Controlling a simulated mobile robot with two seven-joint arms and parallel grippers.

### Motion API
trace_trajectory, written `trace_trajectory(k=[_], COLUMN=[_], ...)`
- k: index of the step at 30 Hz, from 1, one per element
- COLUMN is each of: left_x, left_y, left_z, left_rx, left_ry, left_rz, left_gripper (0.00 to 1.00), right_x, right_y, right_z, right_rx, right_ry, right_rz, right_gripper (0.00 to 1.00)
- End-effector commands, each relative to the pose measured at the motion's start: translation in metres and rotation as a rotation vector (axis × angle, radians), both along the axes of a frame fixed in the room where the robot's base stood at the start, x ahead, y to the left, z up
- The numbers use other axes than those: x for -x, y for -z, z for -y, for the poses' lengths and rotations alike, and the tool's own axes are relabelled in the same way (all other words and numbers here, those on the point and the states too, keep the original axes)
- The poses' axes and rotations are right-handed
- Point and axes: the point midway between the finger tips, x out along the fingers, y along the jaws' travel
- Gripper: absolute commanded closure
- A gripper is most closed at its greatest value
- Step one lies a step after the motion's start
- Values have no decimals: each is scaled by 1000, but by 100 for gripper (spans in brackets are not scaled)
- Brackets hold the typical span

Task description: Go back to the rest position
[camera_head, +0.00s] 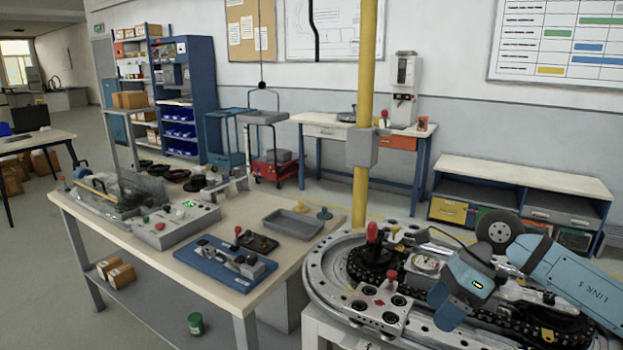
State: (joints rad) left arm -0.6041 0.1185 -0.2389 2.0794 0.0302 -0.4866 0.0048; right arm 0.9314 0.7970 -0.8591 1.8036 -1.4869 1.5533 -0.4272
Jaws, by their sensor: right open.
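My right arm comes in from the right, with a light-blue link marked "LINK 5" and a darker blue wrist. The metal ring track has a dark chain-like inner band. A black fixture with a red knob (373,236) stands on its left part, left of my gripper. My arm hides part of the track's right side. My left gripper is not in view.
A workbench (130,243) at the left bears a blue fixture plate (222,265), a grey tray (290,223) and a control box (165,226). A yellow post (364,100) rises behind the track. A green can (196,324) is below the bench.

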Motion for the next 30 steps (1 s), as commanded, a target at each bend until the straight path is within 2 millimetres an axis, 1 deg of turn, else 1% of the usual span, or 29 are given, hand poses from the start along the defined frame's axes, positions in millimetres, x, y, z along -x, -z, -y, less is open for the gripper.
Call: trace_trajectory(k=[1, 3, 6, 9, 12, 14, 17, 20, 23, 24, 25, 26, 27, 29, 30], left_x=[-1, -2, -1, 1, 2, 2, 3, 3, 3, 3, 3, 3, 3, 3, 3], left_y=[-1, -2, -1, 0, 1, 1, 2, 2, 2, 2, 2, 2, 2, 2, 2], left_z=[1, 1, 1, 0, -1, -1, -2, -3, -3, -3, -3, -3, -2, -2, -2], left_rx=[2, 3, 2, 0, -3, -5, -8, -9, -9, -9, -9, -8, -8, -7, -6], left_ry=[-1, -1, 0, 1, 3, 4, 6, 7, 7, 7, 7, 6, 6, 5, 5], left_rz=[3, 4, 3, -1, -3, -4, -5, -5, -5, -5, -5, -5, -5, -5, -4], left_gripper=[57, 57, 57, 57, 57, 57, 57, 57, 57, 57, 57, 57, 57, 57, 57], right_x=[12, 27, 50, 65, 72, 73, 71, 70, 74, 79, 84, 90, 99, 115, 126], right_y=[12, 21, 26, 24, 22, 23, 35, 60, 99, 117, 132, 147, 167, 193, 210], right_z=[-26, -59, -103, -134, -149, -152, -146, -132, -112, -103, -97, -91, -83, -74, -68], right_rx=[-110, -279, -542, -795, -1026, -1152, -1338, -1490, -1601, -1633, -1652, -1666, -1677, -1679, 1607], right_ry=[6, 41, 128, 257, 423, 540, 761, 1014, 1296, 1416, 1507, 1595, 1712, 1873, -1895], right_rz=[-48, -124, -267, -436, -627, -746, -960, -1184, -1412, -1502, -1571, -1635, -1716, -1827, 1816], right_gripper=[32, 32, 32, 32, 32, 32, 32, 32, 32, 32, 32, 32, 32, 32, 32])
